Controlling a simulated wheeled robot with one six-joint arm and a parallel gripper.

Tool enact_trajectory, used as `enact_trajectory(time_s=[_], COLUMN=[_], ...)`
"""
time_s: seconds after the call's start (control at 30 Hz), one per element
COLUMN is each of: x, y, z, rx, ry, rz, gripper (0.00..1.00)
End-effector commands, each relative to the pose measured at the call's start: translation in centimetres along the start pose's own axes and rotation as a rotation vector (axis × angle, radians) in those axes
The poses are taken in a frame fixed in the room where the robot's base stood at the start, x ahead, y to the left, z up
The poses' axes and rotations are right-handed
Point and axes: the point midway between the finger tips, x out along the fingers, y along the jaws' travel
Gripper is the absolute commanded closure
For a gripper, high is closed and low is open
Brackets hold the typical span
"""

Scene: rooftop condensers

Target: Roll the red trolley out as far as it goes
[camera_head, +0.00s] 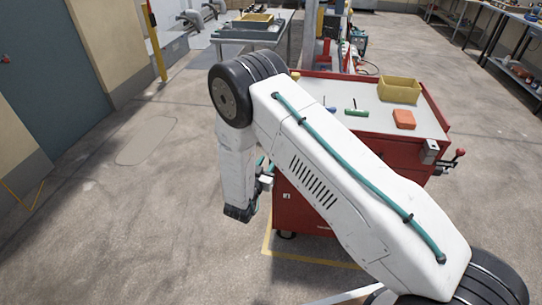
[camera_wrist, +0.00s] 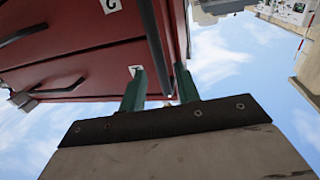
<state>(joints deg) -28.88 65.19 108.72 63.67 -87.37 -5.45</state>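The red trolley (camera_head: 300,205) stands right of centre in the head view, partly hidden behind my arm. In the wrist view its red side (camera_wrist: 80,62) fills the upper left, with dark drawer handles and white labels. A dark bar handle (camera_wrist: 151,40) runs down along the trolley's edge. My gripper (camera_wrist: 160,68) has its two green fingers apart, one on each side of the bar's line, with gaps showing on both sides. I cannot tell how deep the bar lies between them. In the head view the fingers are mostly hidden beside the trolley's left side.
A yellow bin (camera_head: 399,90), an orange block (camera_head: 404,119) and a green tool (camera_head: 357,113) lie on the trolley top. Yellow floor lines edge its base. A workbench (camera_head: 247,33) stands behind. The concrete floor (camera_head: 150,215) to the left is clear.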

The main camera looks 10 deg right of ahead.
Motion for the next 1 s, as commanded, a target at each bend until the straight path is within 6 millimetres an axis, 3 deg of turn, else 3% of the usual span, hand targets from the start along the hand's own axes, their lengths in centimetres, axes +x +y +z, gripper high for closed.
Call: enact_trajectory(time_s=[0.1,0.3,0.63,0.77,1.0], x=[2.1,4.3,4.7,4.7,4.7], y=[0.1,0.0,-0.1,-0.1,-0.1], z=[0.0,0.0,0.0,0.0,0.0], rx=[0.001,0.0,0.0,0.0,0.0], ry=[0.001,-0.001,-0.001,-0.001,-0.001], rz=[0.003,0.0,-0.002,-0.002,-0.002], gripper=[0.68,0.68,0.68,1.0,1.0])
